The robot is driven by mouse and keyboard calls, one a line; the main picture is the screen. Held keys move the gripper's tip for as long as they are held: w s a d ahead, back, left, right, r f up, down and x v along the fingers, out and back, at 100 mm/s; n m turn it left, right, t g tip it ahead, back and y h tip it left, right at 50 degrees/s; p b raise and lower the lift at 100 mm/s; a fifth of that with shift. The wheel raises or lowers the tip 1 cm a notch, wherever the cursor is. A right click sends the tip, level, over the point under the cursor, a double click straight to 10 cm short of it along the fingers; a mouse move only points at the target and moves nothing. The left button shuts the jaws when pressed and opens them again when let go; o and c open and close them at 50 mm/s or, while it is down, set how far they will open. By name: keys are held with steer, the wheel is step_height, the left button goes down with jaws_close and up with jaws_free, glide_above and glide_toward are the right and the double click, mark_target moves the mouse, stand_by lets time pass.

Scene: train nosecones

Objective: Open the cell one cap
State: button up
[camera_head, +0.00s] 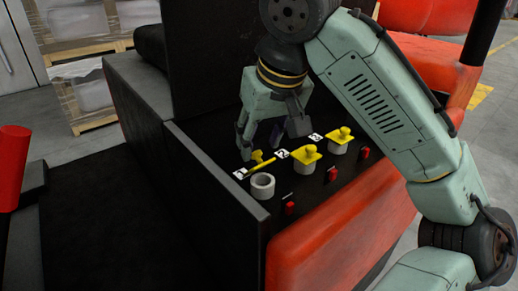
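The cell one opening is a grey round neck (262,186) beside the white label 1, with its hollow top exposed. Its yellow cap (263,167) is behind the neck, off its top, tilted up and seen nearly edge-on. The yellow cell two cap (305,154) and cell three cap (341,135) sit flat over their grey necks. My gripper (270,137) is above and behind the cell one cap, pointing down with its fingers apart. It seems clear of the cap. A small dark bluish piece shows between the fingers; I cannot tell what it is.
Small red parts (289,208) sit along the front of the dark panel by each cell. A dark wall edge (215,170) bounds the panel on the left. A red curved body (340,235) lies in front. A red cylinder (13,150) stands far left.

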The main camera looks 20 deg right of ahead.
steer(key=shift+x, duration=1.35)
steer(key=shift+c, duration=0.4)
jaws_close()
